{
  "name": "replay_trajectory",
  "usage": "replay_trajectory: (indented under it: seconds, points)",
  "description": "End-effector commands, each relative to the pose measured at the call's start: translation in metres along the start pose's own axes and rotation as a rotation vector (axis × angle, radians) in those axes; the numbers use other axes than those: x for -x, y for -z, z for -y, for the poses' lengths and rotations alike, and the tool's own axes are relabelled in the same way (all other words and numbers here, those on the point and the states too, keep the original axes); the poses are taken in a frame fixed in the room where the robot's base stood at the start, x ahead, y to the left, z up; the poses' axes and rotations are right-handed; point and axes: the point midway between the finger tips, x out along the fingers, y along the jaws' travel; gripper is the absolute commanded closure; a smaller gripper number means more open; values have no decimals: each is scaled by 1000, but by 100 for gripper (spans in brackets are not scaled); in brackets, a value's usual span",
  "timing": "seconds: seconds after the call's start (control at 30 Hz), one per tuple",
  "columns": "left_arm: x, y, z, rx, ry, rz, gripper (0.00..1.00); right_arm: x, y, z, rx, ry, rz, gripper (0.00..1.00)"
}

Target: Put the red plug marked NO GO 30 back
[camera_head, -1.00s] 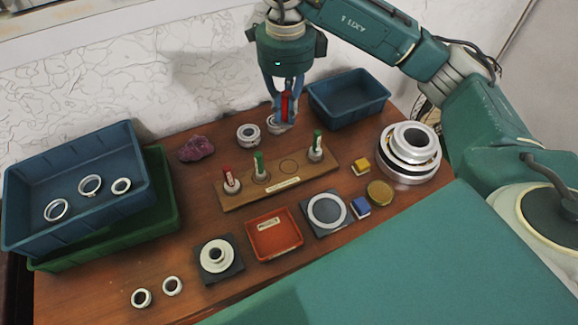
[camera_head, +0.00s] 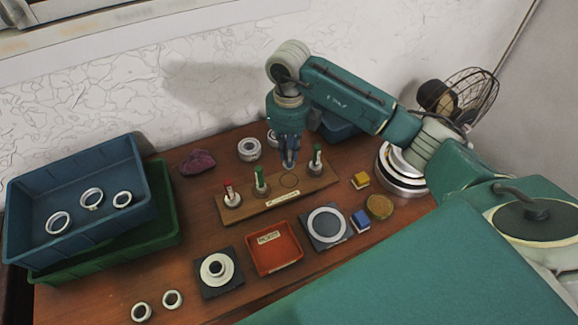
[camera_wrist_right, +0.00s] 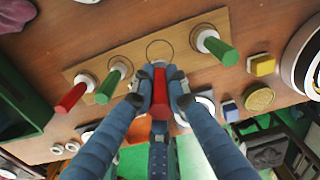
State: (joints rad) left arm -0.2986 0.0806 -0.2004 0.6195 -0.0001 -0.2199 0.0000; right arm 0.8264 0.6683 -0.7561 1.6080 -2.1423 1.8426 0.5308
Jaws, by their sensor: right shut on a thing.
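My right gripper (camera_head: 289,160) is shut on a red-handled plug (camera_wrist_right: 160,92), seen between its fingers in the wrist view (camera_wrist_right: 160,84). In the head view the fingers hide most of the plug. The gripper is over the wooden rack (camera_head: 313,184), by the empty marked circle (camera_head: 290,181); I cannot tell whether the plug touches the wood. The rack holds another red plug (camera_head: 229,190) at its left end, a green plug (camera_head: 260,181) beside it and a green plug (camera_head: 317,155) at the right end. No NO GO 30 marking is readable. My left gripper is not in view.
Bearing rings (camera_head: 249,149) stand behind the rack. A red tray (camera_head: 290,262) and dark pads with rings (camera_head: 326,224) lie in front. Yellow (camera_head: 360,181) and blue (camera_head: 360,221) blocks are at right. A blue bin (camera_head: 140,222) with several rings stands at left.

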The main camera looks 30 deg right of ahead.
Motion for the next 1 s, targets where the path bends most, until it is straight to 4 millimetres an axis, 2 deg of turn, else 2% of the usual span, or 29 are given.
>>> replay_trajectory:
  seconds: [0.5, 0.93, 0.97, 1.0]
  points:
    - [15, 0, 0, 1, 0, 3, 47, -62, 0, 0, 1, -1, -1, 100]
    - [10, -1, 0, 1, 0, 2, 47, -71, 0, 0, 2, 0, 2, 100]
    - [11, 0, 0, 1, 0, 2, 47, -70, 0, 0, 2, 0, 1, 82]
    - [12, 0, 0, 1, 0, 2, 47, -70, 0, 0, 2, 0, 1, 74]
